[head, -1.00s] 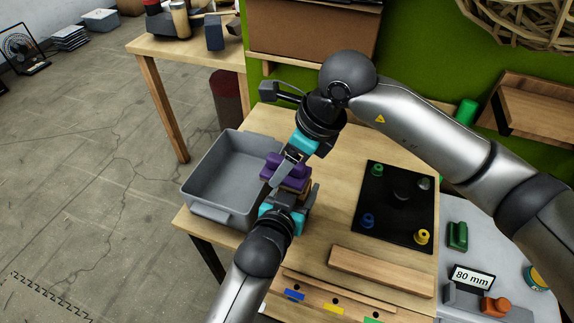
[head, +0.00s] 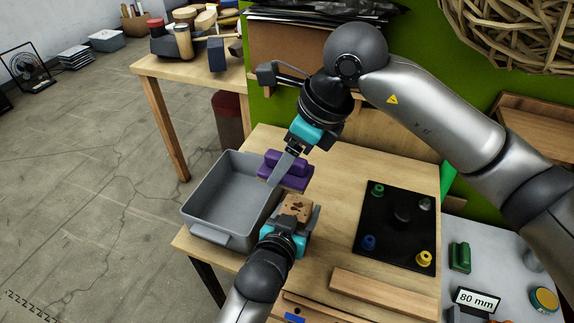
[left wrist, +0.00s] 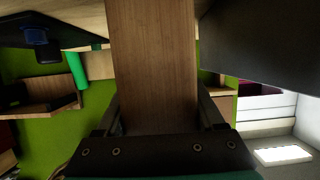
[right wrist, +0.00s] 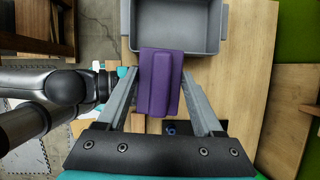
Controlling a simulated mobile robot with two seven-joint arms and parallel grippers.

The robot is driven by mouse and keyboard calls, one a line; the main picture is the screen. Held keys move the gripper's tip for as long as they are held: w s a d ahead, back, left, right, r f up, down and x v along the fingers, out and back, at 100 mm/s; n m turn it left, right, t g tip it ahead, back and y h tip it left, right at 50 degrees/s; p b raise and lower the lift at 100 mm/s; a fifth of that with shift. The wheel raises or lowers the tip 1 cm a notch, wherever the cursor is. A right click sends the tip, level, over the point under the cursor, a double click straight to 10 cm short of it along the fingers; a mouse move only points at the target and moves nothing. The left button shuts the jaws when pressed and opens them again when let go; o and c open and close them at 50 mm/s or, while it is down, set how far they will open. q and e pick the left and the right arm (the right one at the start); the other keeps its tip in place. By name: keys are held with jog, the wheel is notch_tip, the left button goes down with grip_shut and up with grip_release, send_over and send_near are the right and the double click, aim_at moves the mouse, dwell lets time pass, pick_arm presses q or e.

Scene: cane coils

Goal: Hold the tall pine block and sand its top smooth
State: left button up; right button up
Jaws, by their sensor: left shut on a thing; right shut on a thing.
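The pine block (head: 297,207) stands beside the grey bin, its top showing dark marks. My left gripper (head: 291,222) is shut on it from the front, and the block fills the space between the fingers in the left wrist view (left wrist: 152,60). A purple sanding block (head: 287,170) is between the fingers of my right gripper (head: 284,168), which is shut on it. The purple block also shows between the fingers in the right wrist view (right wrist: 160,83). In the head view it is behind the pine block's top, apart from it.
A grey bin (head: 200,232) is left of the pine block. A black mat (head: 393,243) with several coloured knobs lies to the right, and a wooden plank (head: 382,297) lies in front of it. Bare tabletop is between block and mat.

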send_over(287, 205)
jog(key=shift+w+f, duration=0.1)
jog(key=shift+f, duration=3.2)
jog(key=shift+f, duration=0.75)
